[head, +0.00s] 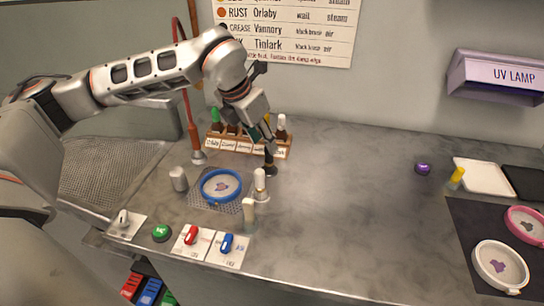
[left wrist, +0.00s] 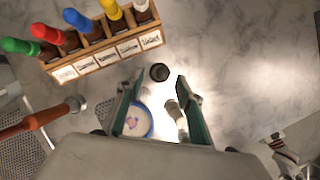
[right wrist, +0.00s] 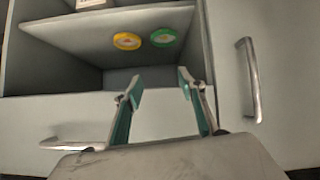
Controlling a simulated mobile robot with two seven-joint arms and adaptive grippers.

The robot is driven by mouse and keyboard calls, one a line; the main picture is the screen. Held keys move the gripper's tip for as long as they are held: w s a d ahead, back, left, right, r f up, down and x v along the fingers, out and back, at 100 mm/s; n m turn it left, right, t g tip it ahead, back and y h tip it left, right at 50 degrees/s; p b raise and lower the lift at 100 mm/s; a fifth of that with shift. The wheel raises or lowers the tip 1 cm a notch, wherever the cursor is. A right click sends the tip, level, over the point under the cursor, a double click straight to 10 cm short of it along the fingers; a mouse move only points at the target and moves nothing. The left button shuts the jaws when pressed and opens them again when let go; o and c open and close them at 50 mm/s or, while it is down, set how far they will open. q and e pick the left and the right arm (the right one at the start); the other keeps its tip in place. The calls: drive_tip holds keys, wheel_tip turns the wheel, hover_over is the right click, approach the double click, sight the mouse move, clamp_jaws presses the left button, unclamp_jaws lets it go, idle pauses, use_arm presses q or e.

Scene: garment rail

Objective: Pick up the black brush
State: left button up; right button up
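The black brush (head: 270,166) stands upright on the counter, just behind the white brush (head: 261,186). In the left wrist view the black brush (left wrist: 159,72) shows from above as a dark round top, between and slightly beyond the fingertips. My left gripper (head: 263,132) is above it, pointing down; in its wrist view the gripper (left wrist: 158,82) is open and empty. I cannot tell how far its tips are above the brush. My right gripper (right wrist: 160,80) is open and empty, facing a cabinet, and is not seen in the head view.
A wooden rack (head: 240,143) of colour-topped bottles stands close behind the black brush. A blue hoop (head: 221,186), a beige brush (head: 249,212) and switches (head: 190,237) are near the front. The counter's middle right is clear. An open cabinet shelf (right wrist: 105,35) holds yellow and green rings.

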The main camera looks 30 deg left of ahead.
sight(269, 159)
use_arm(q)
drive_tip(key=x, duration=0.6)
drive_tip(key=shift+s+d, duration=0.15)
drive_tip(key=shift+s, duration=0.1)
clamp_jaws()
